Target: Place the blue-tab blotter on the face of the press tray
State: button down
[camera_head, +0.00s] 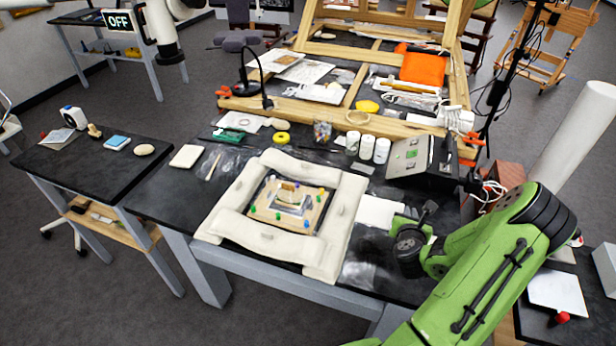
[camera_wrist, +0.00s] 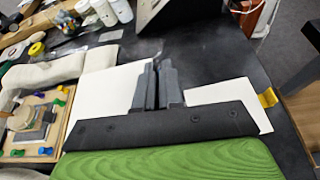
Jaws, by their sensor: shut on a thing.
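My gripper (camera_wrist: 160,68) is shut, with its dark fingers over a flat white sheet (camera_wrist: 105,98) that shows on both sides of them. The grip line itself is hidden. A yellow-orange tab (camera_wrist: 268,97) is at the sheet's right end; I see no blue tab on it. In the head view my gripper (camera_head: 429,208) is low over the table's right part, and the sheet (camera_head: 380,212) shows to its left. I cannot tell for sure which thing is the press tray. A wooden board with coloured pegs (camera_head: 291,205) lies inside a cream padded frame (camera_head: 335,225), left of my gripper.
A black box (camera_head: 428,160) and white jars (camera_head: 367,147) stand behind my gripper. A side table at left holds a light-blue pad (camera_head: 117,142) and small items. A white plate (camera_head: 558,291) lies at lower right near a red knob (camera_head: 562,317). An easel is at the back.

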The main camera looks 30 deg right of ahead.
jog(key=shift+d, duration=0.2)
jog(key=shift+s+a+r, duration=0.1)
notch_tip(320, 180, down, 10)
jog(key=b, duration=0.9)
jog(key=shift+f+b, duration=0.25)
jog(key=shift+b, duration=0.05)
jog(key=shift+r, duration=0.25)
jog(key=c, duration=1.7)
grip_release()
jog(key=shift+f, duration=0.15)
jog(key=o, duration=0.4)
jog(key=shift+o, duration=0.2)
